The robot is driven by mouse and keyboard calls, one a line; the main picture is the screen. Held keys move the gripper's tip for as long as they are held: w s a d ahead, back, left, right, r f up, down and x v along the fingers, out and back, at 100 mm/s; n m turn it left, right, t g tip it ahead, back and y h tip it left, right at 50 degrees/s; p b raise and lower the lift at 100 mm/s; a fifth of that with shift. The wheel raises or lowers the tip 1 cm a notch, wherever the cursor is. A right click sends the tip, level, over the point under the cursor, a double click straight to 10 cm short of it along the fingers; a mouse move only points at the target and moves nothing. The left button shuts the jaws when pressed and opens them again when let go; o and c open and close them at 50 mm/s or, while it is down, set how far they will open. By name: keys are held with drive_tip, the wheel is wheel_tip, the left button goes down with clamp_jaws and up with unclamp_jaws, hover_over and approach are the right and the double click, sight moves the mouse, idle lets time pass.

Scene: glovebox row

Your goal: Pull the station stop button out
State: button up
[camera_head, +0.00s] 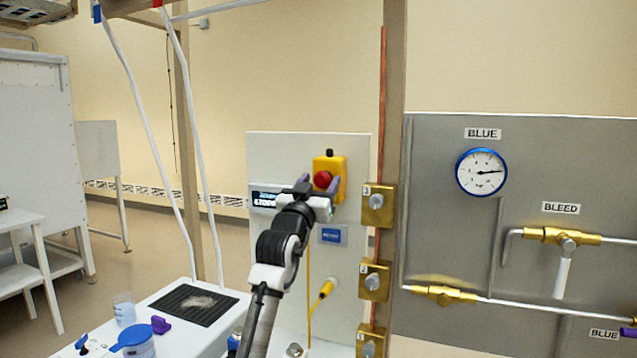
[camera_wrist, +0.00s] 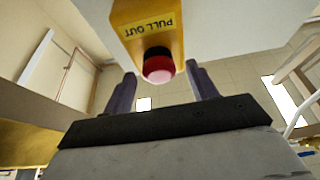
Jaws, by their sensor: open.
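The station stop button is a red knob (camera_head: 322,179) on a yellow box (camera_head: 338,166), fixed to a white upright panel (camera_head: 283,150). In the wrist view the red knob (camera_wrist: 158,66) stands out from the yellow box (camera_wrist: 148,28), which bears an upside-down "PULL OUT" label. My gripper (camera_head: 318,184) is at the button in the head view and partly covers the box's lower part. In the wrist view my gripper's two fingers (camera_wrist: 160,82) are open, one on each side of the knob, with visible gaps. Contact with the knob cannot be seen.
A copper pipe with brass valve blocks (camera_head: 378,204) runs just right of the panel. A grey panel with a blue gauge (camera_head: 481,172) and brass fittings stands further right. A white bench with a black mat (camera_head: 190,305), a beaker and a blue-lidded jar is at lower left.

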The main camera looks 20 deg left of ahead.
clamp_jaws()
drive_tip(key=shift+s+f+b, duration=0.15)
drive_tip(key=shift+s+b, duration=0.15)
drive_tip(key=shift+b, duration=0.05)
drive_tip(key=shift+s+b, duration=0.35)
drive_tip(key=shift+s, duration=0.25)
drive_tip(key=shift+w, duration=0.1)
unclamp_jaws()
drive_tip(key=shift+s, duration=0.2)
drive_tip(key=b+v, duration=0.5)
drive_tip(key=v, duration=0.8)
drive_tip(key=shift+s, duration=0.35)
